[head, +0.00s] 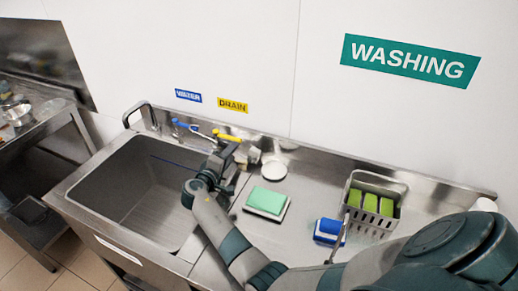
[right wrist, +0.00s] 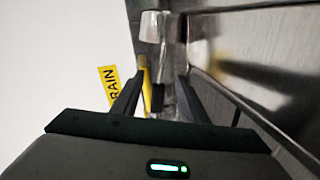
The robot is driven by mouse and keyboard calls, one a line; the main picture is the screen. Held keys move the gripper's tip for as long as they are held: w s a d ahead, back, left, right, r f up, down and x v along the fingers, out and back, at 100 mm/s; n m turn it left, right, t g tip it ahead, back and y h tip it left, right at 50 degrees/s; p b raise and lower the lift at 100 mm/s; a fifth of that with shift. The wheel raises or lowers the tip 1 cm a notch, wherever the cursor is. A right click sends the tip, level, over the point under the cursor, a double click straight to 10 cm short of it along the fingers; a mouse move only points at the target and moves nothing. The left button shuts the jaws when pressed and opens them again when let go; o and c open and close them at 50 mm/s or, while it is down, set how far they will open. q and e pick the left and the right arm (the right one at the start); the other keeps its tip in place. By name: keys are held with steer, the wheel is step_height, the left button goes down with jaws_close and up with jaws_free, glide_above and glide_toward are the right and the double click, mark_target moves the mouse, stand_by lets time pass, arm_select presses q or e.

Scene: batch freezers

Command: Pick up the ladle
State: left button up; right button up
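I cannot make out a ladle in either view. My right gripper (head: 226,157) is over the right rim of the sink, close to the wall-side fittings. In the right wrist view its two fingers (right wrist: 161,78) are apart, with no object clamped between them. A yellow lever (right wrist: 145,85) shows beyond and between the fingers; in the head view the yellow lever (head: 228,136) is just behind the gripper. I cannot tell whether they touch. My left gripper is not in view.
The steel sink (head: 137,190) looks empty. A blue lever (head: 184,125) is at its back. On the counter are a green sponge (head: 266,200), a blue item (head: 328,228) and a grey basket (head: 400,192) with green pieces. A side table (head: 40,122) with metalware stands far left.

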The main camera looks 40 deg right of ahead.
steer(key=shift+a+r, duration=0.1)
steer(key=shift+w, duration=0.1)
steer(key=c, duration=0.8)
jaws_close()
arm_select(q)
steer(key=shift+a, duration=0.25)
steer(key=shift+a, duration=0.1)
